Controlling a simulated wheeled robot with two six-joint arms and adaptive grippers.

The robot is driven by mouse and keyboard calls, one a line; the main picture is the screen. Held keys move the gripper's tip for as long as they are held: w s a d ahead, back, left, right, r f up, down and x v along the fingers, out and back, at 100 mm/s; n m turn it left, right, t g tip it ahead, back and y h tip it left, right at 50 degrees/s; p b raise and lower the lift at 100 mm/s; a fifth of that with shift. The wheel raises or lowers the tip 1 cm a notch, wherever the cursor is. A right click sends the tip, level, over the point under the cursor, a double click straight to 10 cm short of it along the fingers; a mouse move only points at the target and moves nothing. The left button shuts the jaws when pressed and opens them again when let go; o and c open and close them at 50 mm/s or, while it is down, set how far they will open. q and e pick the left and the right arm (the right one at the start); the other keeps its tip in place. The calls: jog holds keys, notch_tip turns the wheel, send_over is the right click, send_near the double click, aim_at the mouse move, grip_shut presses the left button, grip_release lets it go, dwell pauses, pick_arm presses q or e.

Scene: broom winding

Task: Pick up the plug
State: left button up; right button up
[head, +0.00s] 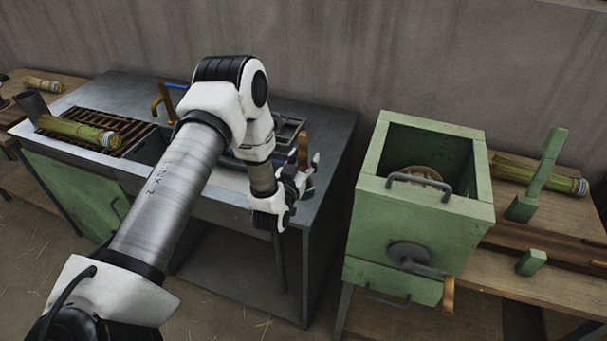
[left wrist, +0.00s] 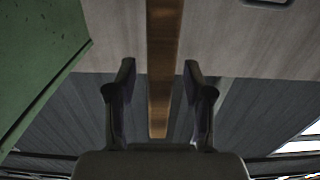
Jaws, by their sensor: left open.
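No object is plainly recognisable as a plug. A brown wooden piece (head: 303,150) stands upright at the right end of the metal workbench, beside my left gripper (head: 309,176). In the left wrist view a brown wooden bar (left wrist: 164,50) runs down the middle, lined up between the two open fingers of my left gripper (left wrist: 160,72). It appears to be the same piece. The fingers show gaps on both sides of it; whether it lies between them or beyond them I cannot tell. My left arm hides part of the bench top. My right gripper is out of view.
The grey workbench (head: 338,128) carries a slatted rack (head: 95,122) and a bundle of stalks (head: 80,131). A green box (head: 415,235) with a crank (head: 408,253) stands close on the right. Another bundle (head: 540,176) lies on the wooden table (head: 540,285).

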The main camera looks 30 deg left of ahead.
pick_arm(q)
jog(key=shift+s, duration=0.15)
grip_shut()
